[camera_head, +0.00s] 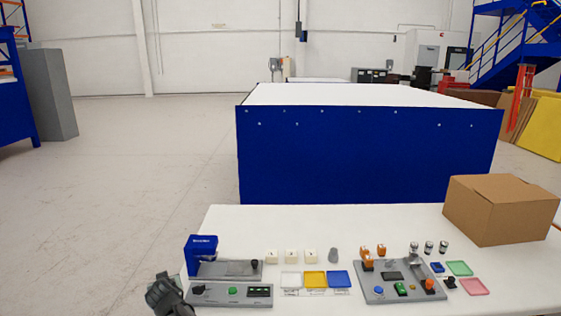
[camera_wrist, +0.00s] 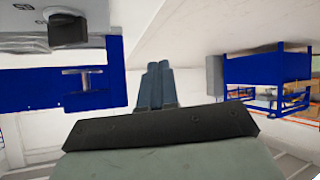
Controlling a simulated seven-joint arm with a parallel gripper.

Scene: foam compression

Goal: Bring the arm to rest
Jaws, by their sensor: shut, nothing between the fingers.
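My gripper (camera_head: 164,290) is at the bottom left of the head view, dark grey. It is by the left front part of the white table (camera_head: 240,221), close to the control panel (camera_head: 230,292) and the blue and grey test machine (camera_head: 202,249). In the wrist view the two blue-grey fingers (camera_wrist: 160,72) lie together, shut and empty. The wrist view also shows the blue machine body (camera_wrist: 60,92) at the left, apart from the fingers in the picture. The rest of my arm is mostly out of the head view.
Several small pale blocks (camera_head: 291,256) stand in a row behind white, yellow (camera_head: 315,279) and blue (camera_head: 339,279) trays. A grey fixture board (camera_head: 392,283) with orange parts is right of them. A cardboard box (camera_head: 500,209) stands at the right. The table's back left is clear.

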